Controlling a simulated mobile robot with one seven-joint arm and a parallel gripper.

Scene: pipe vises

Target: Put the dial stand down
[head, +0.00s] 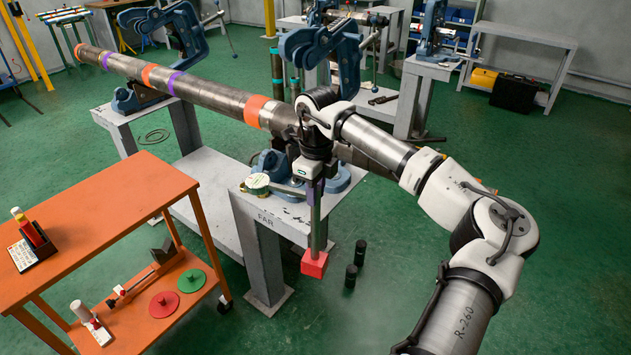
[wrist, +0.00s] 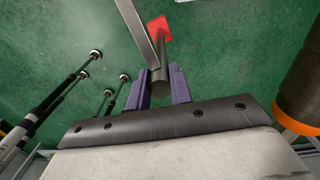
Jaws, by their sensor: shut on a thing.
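The dial stand is a grey upright post (head: 316,222) with a red block base (head: 314,264) at its lower end. My gripper (head: 314,187), with purple fingers, is shut around the upper post, beside the pale table marked FAR. In the wrist view the post end (wrist: 159,78) is between my fingers (wrist: 160,88), and the red base (wrist: 159,29) shows against green floor.
A long pipe (head: 205,94) with orange and purple bands lies across blue vises on pale tables. The FAR tabletop (head: 290,211) is close behind my gripper. An orange cart (head: 95,235) stands left, holding small items and red and green discs. Black cylinders (head: 360,252) stand on the floor.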

